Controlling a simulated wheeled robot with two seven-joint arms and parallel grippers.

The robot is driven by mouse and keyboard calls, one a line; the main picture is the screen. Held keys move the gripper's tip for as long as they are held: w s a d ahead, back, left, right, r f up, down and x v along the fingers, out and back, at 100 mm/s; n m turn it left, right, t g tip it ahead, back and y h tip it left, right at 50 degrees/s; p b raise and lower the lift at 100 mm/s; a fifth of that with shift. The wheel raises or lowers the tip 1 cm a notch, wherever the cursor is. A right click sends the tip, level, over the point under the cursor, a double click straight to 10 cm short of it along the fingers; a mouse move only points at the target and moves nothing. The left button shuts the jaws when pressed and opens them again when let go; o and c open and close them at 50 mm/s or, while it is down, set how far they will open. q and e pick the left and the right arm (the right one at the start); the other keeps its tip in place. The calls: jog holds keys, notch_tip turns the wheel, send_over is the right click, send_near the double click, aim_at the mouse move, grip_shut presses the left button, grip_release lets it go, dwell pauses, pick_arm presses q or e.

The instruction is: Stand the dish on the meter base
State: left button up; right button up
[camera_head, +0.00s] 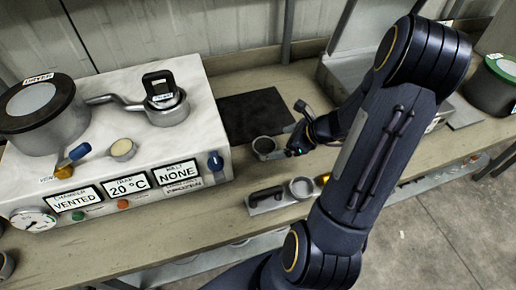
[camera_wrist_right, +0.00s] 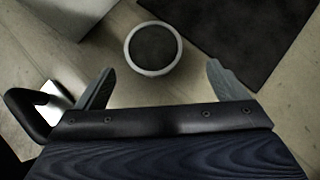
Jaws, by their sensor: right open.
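The dish (camera_head: 265,148) is a small round grey cup standing on the bench, just in front of the black mat. In the right wrist view the dish (camera_wrist_right: 153,48) shows from above with a pale rim and a dark inside. My right gripper (camera_head: 294,130) is open and empty beside the dish. In the wrist view its fingers (camera_wrist_right: 160,72) are spread, with the dish ahead between them, apparently untouched. What seems to be the meter base (camera_head: 285,196) is a low grey block near the bench's front edge, with a dark part and a round pale top. My left gripper is out of view.
A white box (camera_head: 205,120) with labels, knobs and a gauge fills the left, bearing a lidded pot (camera_head: 40,115) and a handled metal vessel (camera_head: 167,108). A black mat (camera_head: 255,112) lies behind the dish. A green-topped pot (camera_head: 492,85) stands far right.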

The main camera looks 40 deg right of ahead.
aim_at(263, 144)
jog(key=x, duration=0.4)
jog(key=a+x, duration=0.1)
jog(key=x, duration=0.1)
jog(key=shift+w+a+r, duration=0.1)
jog(key=shift+w+a, duration=0.05)
jog(key=shift+w+a+f, duration=0.1)
jog(key=shift+w+f, duration=0.25)
jog(key=shift+w, duration=0.05)
jog(key=c, duration=1.2)
jog(key=shift+r, duration=0.6)
notch_tip(263, 144, up, 3)
jog(key=shift+f+p, duration=0.2)
jog(key=shift+p, duration=0.25)
jog(key=s+a+r, duration=0.2)
jog(key=s+r, duration=0.1)
jog(key=s, duration=0.1)
jog(key=s+a+r+p, duration=0.1)
jog(key=s+a+r, duration=0.1)
jog(key=s+r, duration=0.1)
jog(key=s+a+r+p, duration=0.1)
jog(key=s+a+r, duration=0.2)
jog(key=s, duration=0.2)
jog(key=shift+s+r, duration=0.1)
jog(key=shift+r, duration=0.05)
